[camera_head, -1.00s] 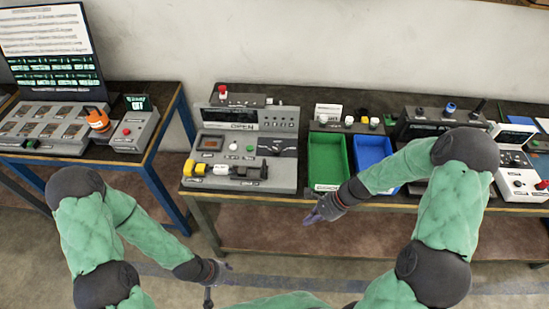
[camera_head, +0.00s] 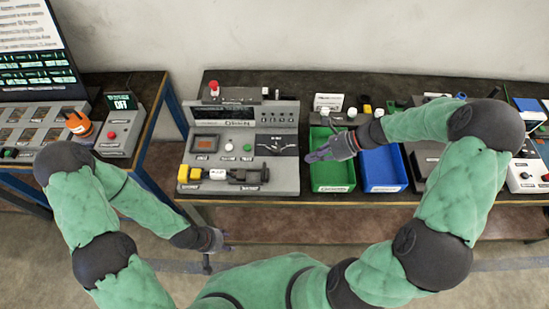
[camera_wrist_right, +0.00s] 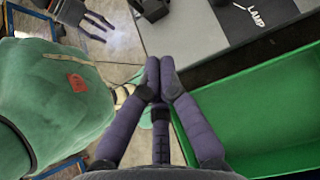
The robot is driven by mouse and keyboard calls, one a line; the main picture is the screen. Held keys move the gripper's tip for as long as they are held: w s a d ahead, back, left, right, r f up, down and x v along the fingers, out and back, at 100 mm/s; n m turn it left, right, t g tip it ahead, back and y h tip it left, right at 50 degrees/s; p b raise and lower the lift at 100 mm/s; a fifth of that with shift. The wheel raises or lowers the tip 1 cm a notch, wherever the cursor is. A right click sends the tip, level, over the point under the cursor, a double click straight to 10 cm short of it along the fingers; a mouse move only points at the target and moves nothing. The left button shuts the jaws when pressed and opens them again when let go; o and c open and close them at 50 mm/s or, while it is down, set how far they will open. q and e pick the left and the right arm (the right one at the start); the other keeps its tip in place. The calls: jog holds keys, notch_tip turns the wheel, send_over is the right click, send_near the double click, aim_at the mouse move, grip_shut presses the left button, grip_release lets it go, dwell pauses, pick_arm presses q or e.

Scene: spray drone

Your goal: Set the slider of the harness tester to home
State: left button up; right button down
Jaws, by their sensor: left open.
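A grey console, which I take to be the harness tester (camera_head: 190,172), stands on the middle table. Its raised back has a display (camera_head: 236,118). A black panel with a small lever or slider (camera_head: 277,144) is at its right; the position is too small to read. My right gripper (camera_head: 318,153) hangs over the green bin's left side, right of the console. In the right wrist view its fingertips (camera_wrist_right: 158,72) are together, with nothing visible between them. The console's corner (camera_wrist_right: 185,35) shows ahead there. My left gripper (camera_head: 212,242) is open, low before the table.
A green bin (camera_head: 333,184) and a blue bin (camera_head: 384,184) stand right of the console. Another table with an orange device (camera_head: 78,123) is at left.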

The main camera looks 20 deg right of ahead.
jog(key=b+x, duration=0.1)
jog(key=x, duration=0.9)
jog(key=shift+s+a+f+b, duration=0.15)
jog(key=shift+f+b, duration=0.1)
jog(key=shift+b, duration=0.15)
jog(key=shift+w+a+r, duration=0.2)
jog(key=shift+a, duration=0.35)
jog(key=shift+w+a+r, duration=0.2)
jog(key=shift+a+r, duration=0.05)
jog(key=shift+a, duration=0.3)
jog(key=shift+w+a+r, duration=0.15)
jog(key=shift+w+a, duration=0.05)
jog(key=shift+a, duration=0.4)
